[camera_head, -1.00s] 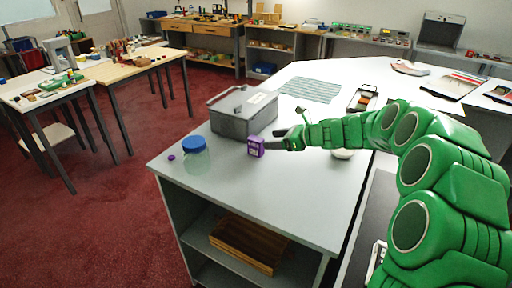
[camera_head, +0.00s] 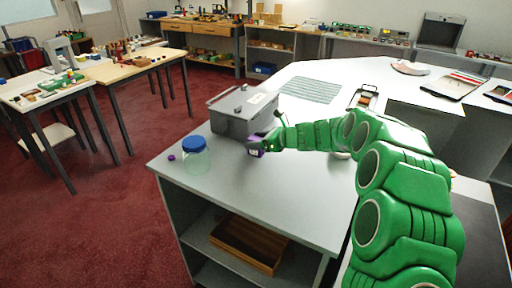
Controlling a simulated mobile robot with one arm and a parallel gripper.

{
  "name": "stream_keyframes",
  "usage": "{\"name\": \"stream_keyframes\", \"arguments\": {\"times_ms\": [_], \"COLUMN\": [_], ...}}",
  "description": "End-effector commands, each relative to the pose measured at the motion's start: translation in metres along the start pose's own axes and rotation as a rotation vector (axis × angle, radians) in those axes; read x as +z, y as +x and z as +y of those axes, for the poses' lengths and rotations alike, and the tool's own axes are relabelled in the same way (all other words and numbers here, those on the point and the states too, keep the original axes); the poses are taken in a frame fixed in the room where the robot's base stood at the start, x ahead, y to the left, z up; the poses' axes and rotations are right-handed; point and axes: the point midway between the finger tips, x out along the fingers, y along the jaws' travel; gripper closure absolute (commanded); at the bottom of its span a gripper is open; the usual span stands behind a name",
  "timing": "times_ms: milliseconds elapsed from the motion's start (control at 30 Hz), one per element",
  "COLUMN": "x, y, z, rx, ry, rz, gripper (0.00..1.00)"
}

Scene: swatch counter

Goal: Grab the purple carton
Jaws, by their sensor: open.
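The purple carton (camera_head: 254,150) stands on the grey counter (camera_head: 220,190), just in front of the grey lidded box. My green arm reaches in from the right, and my gripper (camera_head: 262,145) is at the carton. The gripper is open, with its dark fingers over the carton's upper and right part. They hide some of the carton, and I cannot tell whether they touch it.
A grey box (camera_head: 229,122) stands close behind the carton. A clear jar with a blue lid (camera_head: 194,144) and a small purple cap (camera_head: 171,157) are to the left. A white round thing (camera_head: 341,155) is partly hidden under my arm. The counter's front is clear.

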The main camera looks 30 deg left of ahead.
Motion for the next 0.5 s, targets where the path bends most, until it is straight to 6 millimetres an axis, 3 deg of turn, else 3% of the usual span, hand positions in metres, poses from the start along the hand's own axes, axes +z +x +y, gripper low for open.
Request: {"name": "stream_keyframes", "arguments": {"times_ms": [267, 500], "x": [-0.0003, -0.0006], "y": [0.0041, 0.0039], "z": [0.0003, 0.0002], "rx": [0.001, 0.001], "ry": [0.001, 0.001], "rz": [0.000, 0.000], "gripper": [0.36, 0.72]}}
